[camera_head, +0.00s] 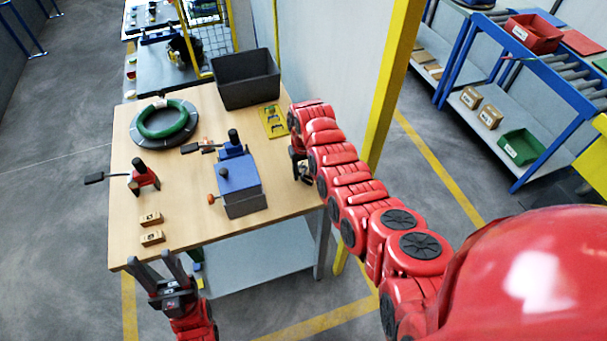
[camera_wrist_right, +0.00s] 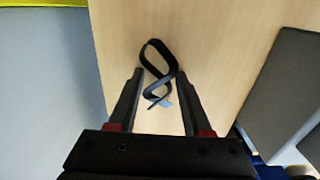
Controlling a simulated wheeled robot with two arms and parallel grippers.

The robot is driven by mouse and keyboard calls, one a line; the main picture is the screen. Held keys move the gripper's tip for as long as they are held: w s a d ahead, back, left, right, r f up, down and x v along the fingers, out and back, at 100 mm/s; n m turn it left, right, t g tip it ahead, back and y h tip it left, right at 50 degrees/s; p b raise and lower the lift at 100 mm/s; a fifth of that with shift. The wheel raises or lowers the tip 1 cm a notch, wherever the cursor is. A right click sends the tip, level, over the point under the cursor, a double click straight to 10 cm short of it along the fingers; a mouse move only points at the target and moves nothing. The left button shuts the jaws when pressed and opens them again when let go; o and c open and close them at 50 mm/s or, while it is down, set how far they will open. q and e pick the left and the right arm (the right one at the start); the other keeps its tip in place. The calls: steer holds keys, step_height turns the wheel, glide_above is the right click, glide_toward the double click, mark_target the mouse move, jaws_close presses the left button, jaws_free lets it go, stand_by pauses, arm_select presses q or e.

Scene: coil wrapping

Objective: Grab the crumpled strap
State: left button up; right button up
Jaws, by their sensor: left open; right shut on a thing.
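The crumpled strap (camera_wrist_right: 168,76) is a dark, twisted band with an open loop, seen in the right wrist view over the wooden tabletop. My right gripper (camera_wrist_right: 159,82) is shut on it, with the strap between the two fingertips. In the head view my right gripper (camera_head: 301,165) is at the table's right edge, partly hidden by my arm, and the strap cannot be made out clearly there. My left gripper (camera_head: 153,262) is open and empty at the table's front left corner, with its fingers spread.
On the table (camera_head: 190,228) are a green coil (camera_head: 166,119) on a dark round stand, a blue-topped device (camera_head: 238,180), a red hand tool (camera_head: 143,178), small wooden blocks (camera_head: 152,238), a black bin (camera_head: 246,79) and a yellow plate (camera_head: 272,121). A yellow post (camera_head: 390,85) stands right of the table.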

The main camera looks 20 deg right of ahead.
jaws_close()
